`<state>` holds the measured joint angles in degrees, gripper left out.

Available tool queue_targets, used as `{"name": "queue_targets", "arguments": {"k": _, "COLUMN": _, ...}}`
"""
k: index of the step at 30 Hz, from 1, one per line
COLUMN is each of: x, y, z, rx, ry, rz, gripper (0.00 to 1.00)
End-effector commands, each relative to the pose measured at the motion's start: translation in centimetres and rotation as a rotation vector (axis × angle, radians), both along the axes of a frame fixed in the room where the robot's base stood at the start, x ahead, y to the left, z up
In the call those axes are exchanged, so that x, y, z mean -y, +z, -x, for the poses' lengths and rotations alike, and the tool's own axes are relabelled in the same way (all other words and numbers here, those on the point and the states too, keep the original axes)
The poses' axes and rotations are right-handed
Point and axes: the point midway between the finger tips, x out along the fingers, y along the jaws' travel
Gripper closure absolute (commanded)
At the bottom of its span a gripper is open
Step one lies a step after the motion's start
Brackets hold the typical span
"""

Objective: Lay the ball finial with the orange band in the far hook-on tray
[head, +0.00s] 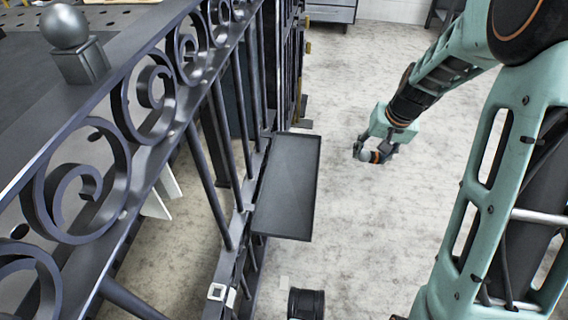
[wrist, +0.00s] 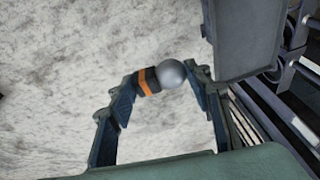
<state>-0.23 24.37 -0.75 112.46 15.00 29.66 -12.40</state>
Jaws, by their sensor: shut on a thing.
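The ball finial is a grey ball on a dark base with an orange band; it shows in the wrist view (wrist: 171,73) and, small, in the head view (head: 364,156). My gripper (head: 370,154) is shut on it, one finger at the base end and one at the ball side, in the wrist view (wrist: 162,76). A flat dark hook-on tray (head: 288,187) hangs on the gate's right side and looks empty. My gripper is to the right of this tray, apart from it. A grey panel, probably the tray, shows at upper right in the wrist view (wrist: 250,35).
The dark scroll gate (head: 150,90) runs along the left, with upright bars below its scrolls. Another grey ball finial (head: 64,27) stands on a block at upper left. Pale floor (head: 345,90) lies open right of the gate. A grey cabinet (head: 325,10) stands behind.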

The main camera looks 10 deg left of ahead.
Motion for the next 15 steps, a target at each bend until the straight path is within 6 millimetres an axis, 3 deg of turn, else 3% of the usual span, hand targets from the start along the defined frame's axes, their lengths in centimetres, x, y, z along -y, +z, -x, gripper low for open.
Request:
{"name": "queue_targets", "arguments": {"k": 3, "x": -3.1, "y": 0.1, "z": 0.3, "rx": -0.001, "ry": -0.009, "rz": 0.018, "gripper": 0.93}}
{"name": "queue_targets", "arguments": {"k": 15, "x": -11.9, "y": -1.7, "z": 2.1, "rx": 0.005, "ry": -0.049, "rz": 0.078, "gripper": 0.93}}
